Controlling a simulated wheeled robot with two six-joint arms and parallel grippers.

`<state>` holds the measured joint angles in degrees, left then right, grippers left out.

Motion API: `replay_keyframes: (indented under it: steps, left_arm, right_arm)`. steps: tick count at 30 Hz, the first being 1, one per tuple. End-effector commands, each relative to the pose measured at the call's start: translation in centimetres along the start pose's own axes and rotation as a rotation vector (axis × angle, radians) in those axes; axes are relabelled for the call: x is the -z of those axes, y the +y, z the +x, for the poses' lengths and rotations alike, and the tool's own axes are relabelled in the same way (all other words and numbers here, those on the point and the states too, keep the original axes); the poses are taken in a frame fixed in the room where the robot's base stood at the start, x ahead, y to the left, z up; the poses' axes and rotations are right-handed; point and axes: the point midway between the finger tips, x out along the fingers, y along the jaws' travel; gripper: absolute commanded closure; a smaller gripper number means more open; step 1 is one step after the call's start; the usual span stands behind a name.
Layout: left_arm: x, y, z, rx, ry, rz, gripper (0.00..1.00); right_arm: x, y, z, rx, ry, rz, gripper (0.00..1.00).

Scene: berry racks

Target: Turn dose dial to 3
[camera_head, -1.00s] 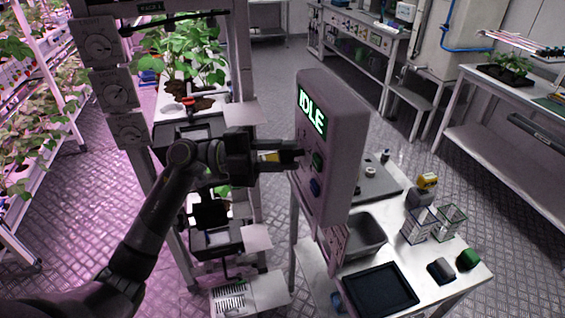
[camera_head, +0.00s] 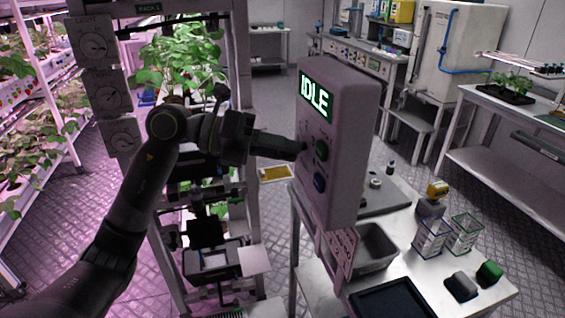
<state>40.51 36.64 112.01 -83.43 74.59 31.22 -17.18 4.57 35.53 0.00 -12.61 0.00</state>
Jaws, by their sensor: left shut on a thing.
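A grey control box (camera_head: 347,120) stands upright above the right-hand bench. Its green screen (camera_head: 314,98) reads IDLE. My right gripper is out of view.
Three dial panels (camera_head: 95,46) hang on the rack post at left, behind my arm. The bench (camera_head: 402,205) below the box holds a grey bin (camera_head: 372,247), a black tray (camera_head: 393,300), wire baskets (camera_head: 432,240) and small blocks.

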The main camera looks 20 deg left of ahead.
Motion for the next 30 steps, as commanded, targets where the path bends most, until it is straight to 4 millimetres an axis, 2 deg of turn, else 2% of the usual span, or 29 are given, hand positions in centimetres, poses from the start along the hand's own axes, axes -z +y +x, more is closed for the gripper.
replay_keyframes:
  steps: [1,3,12,21,30]
  left_arm:
    - [0.4,0.4,0.1,-0.019,0.002,0.042,0.95]
    - [0.3,0.4,0.1,-0.041,0.001,0.097,0.95]
    - [0.3,0.3,0.1,-0.119,0.003,0.283,0.95]
    - [0.2,0.2,0.1,-0.155,0.005,0.371,0.95]
    - [0.2,0.1,0.0,-0.162,0.005,0.385,0.95]
  right_arm:
    - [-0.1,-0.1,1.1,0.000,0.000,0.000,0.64]
    - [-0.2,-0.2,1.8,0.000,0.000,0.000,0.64]
    - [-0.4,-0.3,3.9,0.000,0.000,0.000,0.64]
    - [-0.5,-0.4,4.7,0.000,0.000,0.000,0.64]
    - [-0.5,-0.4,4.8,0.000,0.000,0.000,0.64]
